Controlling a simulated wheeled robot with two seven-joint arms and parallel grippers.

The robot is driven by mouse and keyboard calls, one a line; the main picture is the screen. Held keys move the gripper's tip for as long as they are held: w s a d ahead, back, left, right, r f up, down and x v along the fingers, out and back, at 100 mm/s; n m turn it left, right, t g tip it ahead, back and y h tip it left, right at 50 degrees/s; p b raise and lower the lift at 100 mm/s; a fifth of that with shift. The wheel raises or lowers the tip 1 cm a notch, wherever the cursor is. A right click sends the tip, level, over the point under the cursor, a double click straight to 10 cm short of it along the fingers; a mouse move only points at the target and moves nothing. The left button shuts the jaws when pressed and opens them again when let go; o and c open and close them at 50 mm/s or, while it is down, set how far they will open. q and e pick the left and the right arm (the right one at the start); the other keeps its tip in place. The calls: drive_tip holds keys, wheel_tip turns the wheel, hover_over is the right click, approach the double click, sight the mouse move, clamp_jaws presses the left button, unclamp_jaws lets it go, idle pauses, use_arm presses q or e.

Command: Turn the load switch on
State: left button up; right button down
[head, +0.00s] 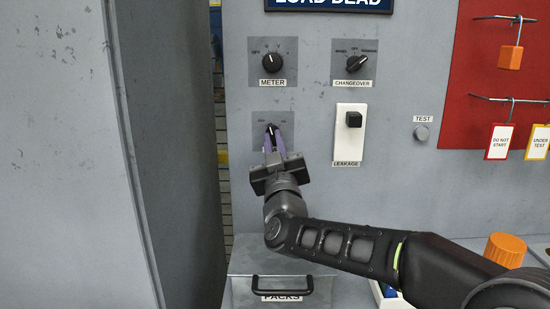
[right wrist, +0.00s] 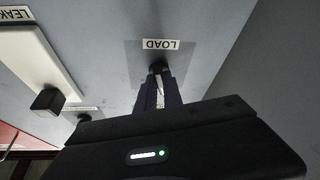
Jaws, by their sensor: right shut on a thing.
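The load switch is a small black rotary knob (head: 271,128) on a grey square plate (head: 287,121) on the panel's lower left. In the right wrist view the knob (right wrist: 156,67) sits beside its upside-down LOAD label (right wrist: 161,44). My right gripper (head: 272,136) reaches up to the panel with its purple fingers shut on the knob; it also shows in the right wrist view (right wrist: 158,84). The fingers cover much of the knob, and I cannot tell its setting for sure. My left gripper is not in view.
The meter knob (head: 272,62) and changeover knob (head: 353,63) are above. The white leakage switch (head: 349,143) is close on the right, with the test button (head: 421,133) beyond. A packs drawer (head: 240,290) is below. A grey cabinet wall (head: 80,170) stands left.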

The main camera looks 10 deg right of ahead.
drive_tip(key=shift+w+a+r+m+g+h+b, duration=0.15)
drive_tip(key=shift+m+g+h+b, duration=0.8)
drive_tip(key=shift+m, duration=2)
drive_tip(key=shift+s+a+f+m+g+h+b, duration=0.15)
drive_tip(key=shift+m+g+h, duration=0.25)
drive_tip(key=shift+m+h, duration=1.9)
drive_tip(key=shift+w+a+r+m+g+h+b, duration=0.15)
drive_tip(key=shift+m+g+h+b, duration=0.5)
drive_tip(key=shift+m, duration=2.9)
drive_tip(key=c, duration=1.5)
unclamp_jaws()
drive_tip(key=b+v, duration=0.1)
drive_tip(key=v, duration=0.7)
